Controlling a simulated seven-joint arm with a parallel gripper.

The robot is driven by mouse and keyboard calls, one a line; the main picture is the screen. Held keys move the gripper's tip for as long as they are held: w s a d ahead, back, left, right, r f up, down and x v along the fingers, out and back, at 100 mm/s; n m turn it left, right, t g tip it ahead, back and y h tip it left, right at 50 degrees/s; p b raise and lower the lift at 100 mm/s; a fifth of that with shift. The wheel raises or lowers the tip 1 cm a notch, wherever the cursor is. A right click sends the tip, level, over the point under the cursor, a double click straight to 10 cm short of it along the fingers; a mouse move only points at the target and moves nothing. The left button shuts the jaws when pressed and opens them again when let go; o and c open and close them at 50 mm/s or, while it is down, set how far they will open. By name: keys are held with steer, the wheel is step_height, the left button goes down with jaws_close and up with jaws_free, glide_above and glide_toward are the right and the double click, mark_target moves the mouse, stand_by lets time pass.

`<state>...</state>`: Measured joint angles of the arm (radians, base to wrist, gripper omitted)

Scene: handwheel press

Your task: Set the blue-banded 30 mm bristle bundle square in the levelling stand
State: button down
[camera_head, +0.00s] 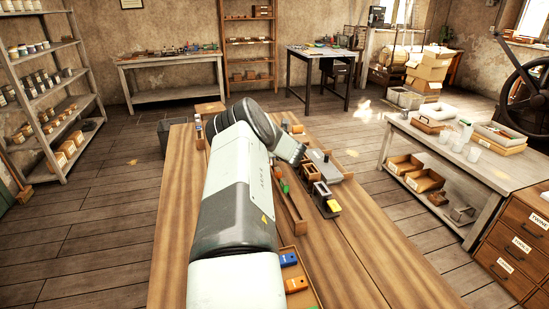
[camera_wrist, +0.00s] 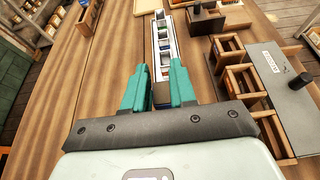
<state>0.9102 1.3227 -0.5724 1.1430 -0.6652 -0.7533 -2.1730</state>
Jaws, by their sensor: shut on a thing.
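My gripper (camera_wrist: 160,88) shows in the wrist view with two teal fingers, close together over the wooden bench. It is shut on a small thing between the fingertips. Open wooden frames (camera_wrist: 238,82) stand to the right of the fingers, beside a grey labelled plate (camera_wrist: 290,100) with a black knob. I cannot tell which part is the levelling stand. In the head view the frames (camera_head: 321,191) and plate (camera_head: 326,166) lie right of my arm, which hides my gripper.
A narrow pale rack (camera_wrist: 163,40) with coloured pieces in its compartments runs beyond my fingers. A dark block (camera_wrist: 206,20) stands to its right.

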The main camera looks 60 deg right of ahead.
steer(key=shift+w+a+r, duration=0.1)
steer(key=shift+w+r, duration=0.1)
steer(key=shift+r, duration=0.35)
steer(key=shift+w+a+r, duration=0.1)
steer(key=shift+w+r, duration=0.05)
steer(key=shift+r, duration=0.4)
steer(key=shift+s+d+r, duration=0.1)
steer(key=shift+s+r, duration=0.1)
steer(key=shift+s, duration=0.45)
steer(key=s+f, duration=0.2)
steer(key=s, duration=0.8)
steer(key=s+a+f, duration=0.1)
steer(key=s+f, duration=0.1)
steer(key=s, duration=0.8)
steer(key=shift+a+f, duration=0.15)
steer(key=shift+f, duration=0.2)
steer(key=shift+s, duration=0.1)
steer(key=shift+f, duration=2.1)
